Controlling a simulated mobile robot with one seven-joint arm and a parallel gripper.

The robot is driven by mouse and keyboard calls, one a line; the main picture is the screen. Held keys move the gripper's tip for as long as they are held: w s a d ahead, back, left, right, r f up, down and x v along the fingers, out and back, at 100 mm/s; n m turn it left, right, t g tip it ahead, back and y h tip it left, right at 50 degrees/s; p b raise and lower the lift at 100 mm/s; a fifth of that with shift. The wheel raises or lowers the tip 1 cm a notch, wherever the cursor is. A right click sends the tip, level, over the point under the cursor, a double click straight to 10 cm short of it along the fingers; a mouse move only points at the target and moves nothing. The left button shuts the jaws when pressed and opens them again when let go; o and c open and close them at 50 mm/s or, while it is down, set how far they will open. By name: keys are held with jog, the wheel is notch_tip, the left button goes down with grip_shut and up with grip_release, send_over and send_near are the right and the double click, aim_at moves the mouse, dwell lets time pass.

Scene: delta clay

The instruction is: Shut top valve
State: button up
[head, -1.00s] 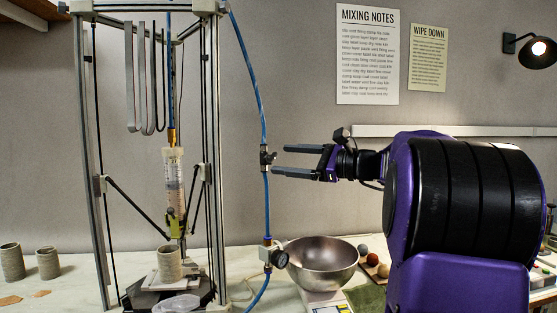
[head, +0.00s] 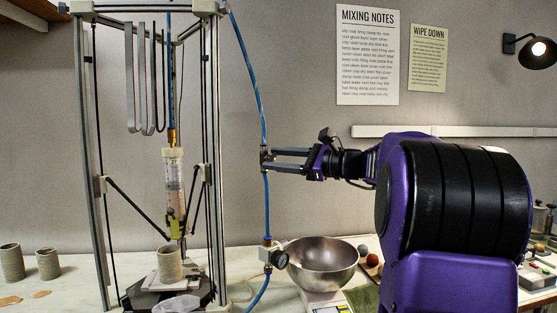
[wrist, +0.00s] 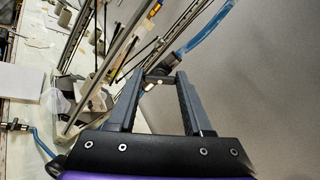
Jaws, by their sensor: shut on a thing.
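The top valve (head: 264,159) is a small dark fitting on the upright blue hose (head: 263,120), right of the printer frame. My gripper (head: 272,159) reaches it from the right, its two dark fingers level and shut on the valve. In the wrist view my gripper (wrist: 159,80) has the top valve (wrist: 158,73) between its fingertips. The fingers hide part of the valve, and the angle of its handle is hard to read.
A lower valve (head: 267,242) with a round gauge (head: 279,259) sits further down the hose. A metal bowl (head: 322,260) stands below my gripper. The printer frame (head: 215,130) is close on the left.

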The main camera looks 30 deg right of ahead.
jog(key=shift+r+m+p, duration=0.15)
jog(key=shift+m+p, duration=0.15)
jog(key=shift+p, duration=0.2)
grip_shut()
jog(key=m+p, duration=0.2)
jog(key=p, duration=0.1)
jog(key=shift+r+m+p, duration=0.15)
jog(key=shift+m+p, duration=0.15)
jog(key=shift+p, duration=0.05)
jog(key=shift+f+m+p, duration=0.25)
jog(key=shift+m+p, duration=0.3)
jog(key=shift+m, duration=0.65)
jog(key=shift+m+t+h, duration=0.3)
jog(key=shift+m, duration=1.2)
jog(key=shift+f, duration=0.1)
jog(key=o, duration=1.3)
grip_release()
jog(key=shift+c, duration=0.2)
